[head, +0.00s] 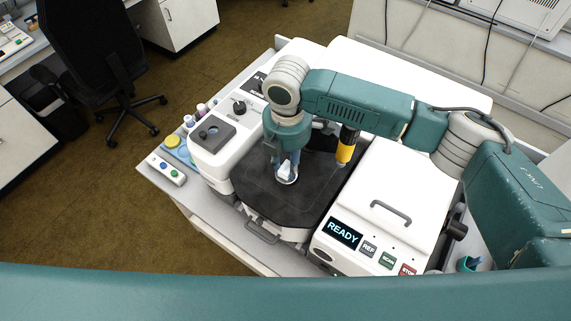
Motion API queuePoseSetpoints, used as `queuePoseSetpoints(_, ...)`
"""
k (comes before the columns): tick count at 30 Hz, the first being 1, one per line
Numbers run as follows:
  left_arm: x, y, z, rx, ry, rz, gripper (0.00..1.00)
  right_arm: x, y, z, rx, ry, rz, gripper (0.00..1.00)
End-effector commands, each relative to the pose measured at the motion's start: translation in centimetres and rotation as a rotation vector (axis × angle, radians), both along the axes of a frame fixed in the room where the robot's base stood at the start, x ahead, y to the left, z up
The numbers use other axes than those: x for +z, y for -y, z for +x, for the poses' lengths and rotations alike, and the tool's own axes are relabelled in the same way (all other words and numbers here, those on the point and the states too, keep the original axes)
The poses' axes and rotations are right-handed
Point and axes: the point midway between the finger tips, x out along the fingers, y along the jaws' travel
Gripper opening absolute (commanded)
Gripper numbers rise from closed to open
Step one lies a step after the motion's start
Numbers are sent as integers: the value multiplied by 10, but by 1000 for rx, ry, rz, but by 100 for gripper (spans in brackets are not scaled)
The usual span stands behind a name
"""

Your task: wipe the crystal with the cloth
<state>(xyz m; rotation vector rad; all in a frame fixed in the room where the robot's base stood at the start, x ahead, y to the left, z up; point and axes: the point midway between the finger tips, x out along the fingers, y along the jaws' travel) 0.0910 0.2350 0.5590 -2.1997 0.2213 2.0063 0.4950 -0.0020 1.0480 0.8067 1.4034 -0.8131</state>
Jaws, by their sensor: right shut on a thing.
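My right gripper (286,161) points down over the dark stage (262,196) of the white microscope. It is shut on a small crumpled white piece that looks like the cloth (287,171). A pale round rim shows just under the cloth, low at the stage. The crystal cannot be made out for certain; the gripper and cloth cover that spot. Whether the cloth touches the surface below cannot be told. My left gripper is not in view.
A black and yellow objective (346,146) hangs close to the right of my gripper. A white housing with a READY display (344,232) stands to the right. Small bottles, round dishes and a button box (167,170) line the left edge.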

Motion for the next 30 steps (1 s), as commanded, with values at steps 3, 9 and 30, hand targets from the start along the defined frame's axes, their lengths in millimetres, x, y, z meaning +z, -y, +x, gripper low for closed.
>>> queuePoseSetpoints(3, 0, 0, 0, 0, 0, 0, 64, 0, 5, 6, -4, 1, -2, 8)
queuePoseSetpoints(9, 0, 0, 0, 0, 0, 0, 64, 0, 7, 10, -2, 1, 0, 8)
queuePoseSetpoints(30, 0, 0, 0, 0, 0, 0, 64, -2, -6, -9, 0, -1, 0, 8)
